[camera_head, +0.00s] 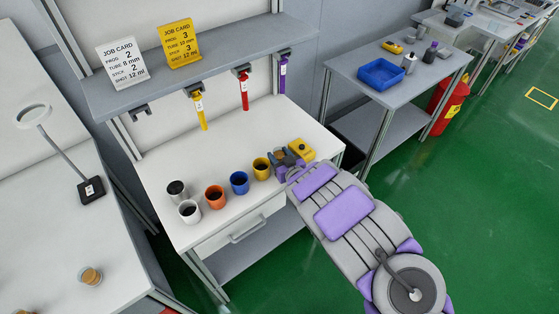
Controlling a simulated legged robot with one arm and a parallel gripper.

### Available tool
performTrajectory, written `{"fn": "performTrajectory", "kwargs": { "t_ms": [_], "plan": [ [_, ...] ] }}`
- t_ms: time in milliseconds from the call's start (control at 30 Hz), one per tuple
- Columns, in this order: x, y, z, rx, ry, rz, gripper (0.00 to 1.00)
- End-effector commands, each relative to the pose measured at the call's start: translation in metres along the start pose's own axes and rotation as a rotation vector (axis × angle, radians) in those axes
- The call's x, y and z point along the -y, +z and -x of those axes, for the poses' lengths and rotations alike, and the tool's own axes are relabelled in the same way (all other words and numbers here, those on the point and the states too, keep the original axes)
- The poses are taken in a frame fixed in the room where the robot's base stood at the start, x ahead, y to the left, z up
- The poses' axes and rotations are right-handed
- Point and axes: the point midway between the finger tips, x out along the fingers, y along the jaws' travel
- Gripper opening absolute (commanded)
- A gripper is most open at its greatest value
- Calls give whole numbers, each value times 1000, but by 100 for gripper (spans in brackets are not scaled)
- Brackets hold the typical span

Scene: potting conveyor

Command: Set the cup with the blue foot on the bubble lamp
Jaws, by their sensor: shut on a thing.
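My gripper (284,160) is over the right end of the white bench, beside a yellow block (301,149) with a dark round spot on top. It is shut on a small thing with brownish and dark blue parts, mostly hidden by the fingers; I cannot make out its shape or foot. A blue cup (239,183) stands upright on the bench, left of a yellow cup (262,169) that is close to my gripper. I cannot tell for sure which thing is the bubble lamp; the yellow block is by the fingers, touching or apart unclear.
Orange (215,196), white (189,211) and dark (177,190) cups stand further left. Yellow (201,108), red (243,89) and purple (283,73) tools hang from the shelf (220,54). A ring lamp (34,115) and small cup (90,275) are on the left table. The bench behind the cups is clear.

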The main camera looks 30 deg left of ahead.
Motion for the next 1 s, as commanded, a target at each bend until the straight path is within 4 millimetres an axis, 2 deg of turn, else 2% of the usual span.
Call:
{"fn": "performTrajectory", "kwargs": {
  "t_ms": [33,100,467,500,600,900,1000],
  "plan": [
    [-1,11,-1,1,1,-3,20],
    [-1,18,-1,1,1,-4,20],
    [0,20,-4,1,1,-1,20],
    [0,20,-4,1,0,-1,51],
    [1,20,-5,1,0,0,60],
    [-1,17,-2,0,1,0,60],
    [-1,17,5,4,2,-1,60]
  ]
}}
